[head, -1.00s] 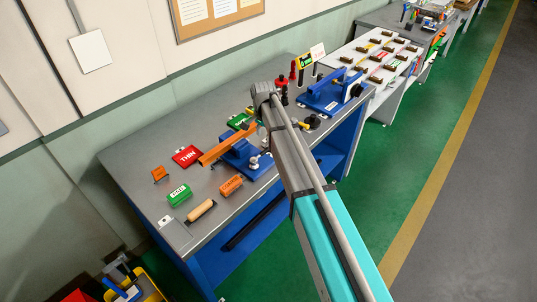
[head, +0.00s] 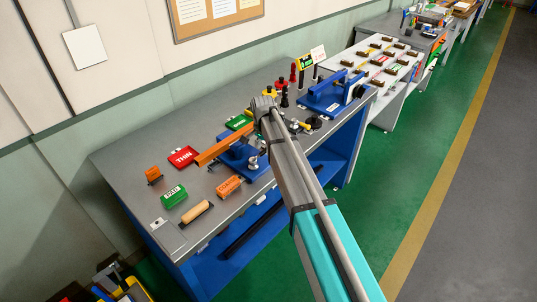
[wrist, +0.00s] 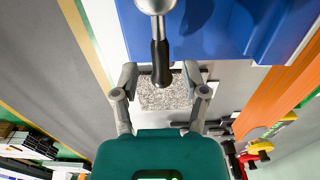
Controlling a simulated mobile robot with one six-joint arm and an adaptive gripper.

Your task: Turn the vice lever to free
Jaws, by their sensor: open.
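The vice lever shows in the wrist view as a black handle (wrist: 160,62) on a silver hub (wrist: 155,5). It points down in the picture, in front of the blue vice (wrist: 225,30). My gripper (wrist: 160,76) is open, with one finger on each side of the handle's end. I see a gap on both sides; whether the handle is level with the fingertips I cannot tell. In the head view the blue vice (head: 238,158) sits on the grey bench with an orange profile (head: 222,146) across it. My gripper is not clearly visible there.
A red THIN tray (head: 184,158), a green box (head: 173,196), an orange block (head: 229,185) and a wooden-handled tool (head: 197,212) lie on the bench (head: 125,165). Another blue fixture (head: 322,98) stands further right. The green floor (head: 365,180) beside the bench is clear.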

